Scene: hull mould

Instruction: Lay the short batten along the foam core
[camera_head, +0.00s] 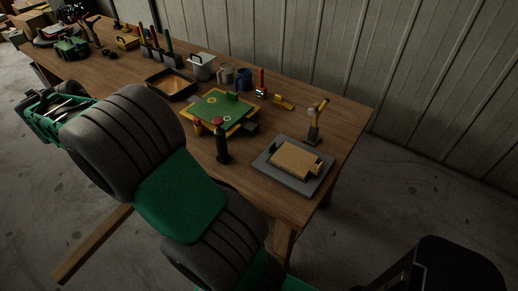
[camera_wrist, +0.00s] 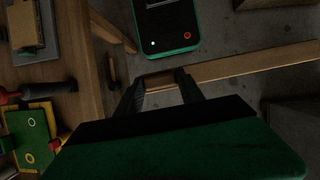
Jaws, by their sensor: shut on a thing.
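My gripper (camera_wrist: 161,80) is shut on a straight, pale wooden batten (camera_wrist: 250,67), which extends to the right in the wrist view. The batten also shows in the head view (camera_head: 92,245) at the lower left, off the table's front edge; its other end is hidden behind my arm. The gripper itself is hidden in the head view. The foam core (camera_head: 295,159) is a tan block on a grey plate (camera_head: 271,177) near the table's right end. It also shows at the top left of the wrist view (camera_wrist: 27,22), well away from my gripper.
A yellow-handled tool (camera_head: 317,122) stands upright behind the plate. Cups and other tools line the back. A corrugated wall (camera_head: 420,80) rises behind the table.

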